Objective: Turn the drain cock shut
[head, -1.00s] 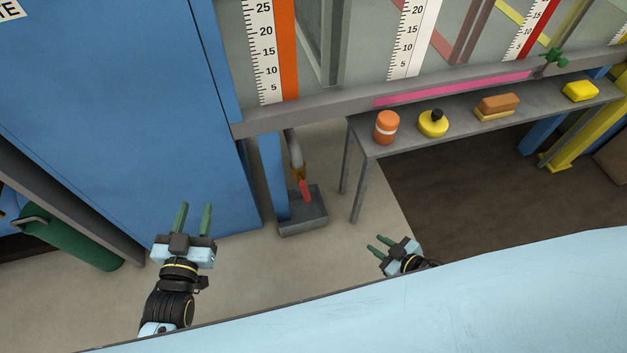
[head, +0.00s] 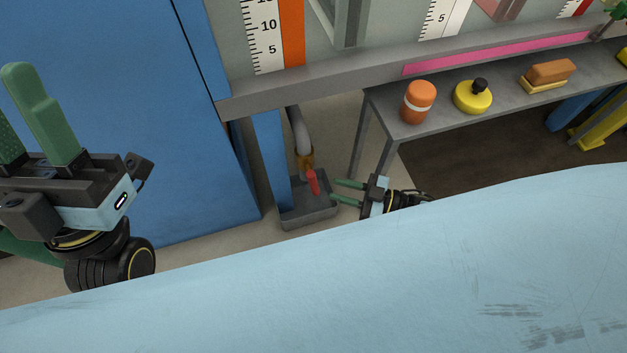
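The drain cock (head: 305,162) is a brass-coloured valve with a red lever handle (head: 313,181), at the lower end of a grey pipe (head: 299,130). The red handle slants downward over a grey basin on the floor. My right gripper (head: 334,191) is open and empty. Its green fingers point left at the handle from a short way to its right, with a small gap seeming to remain. My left gripper (head: 12,100) is large and close at the left edge, its green fingers apart and empty, far from the cock.
The grey basin (head: 308,214) stands beside a blue post (head: 270,165). A grey shelf (head: 440,117) to the right holds an orange jar (head: 418,102), a yellow round container (head: 473,97) and a brown-and-yellow block (head: 548,75). A blue cabinet (head: 150,110) fills the left.

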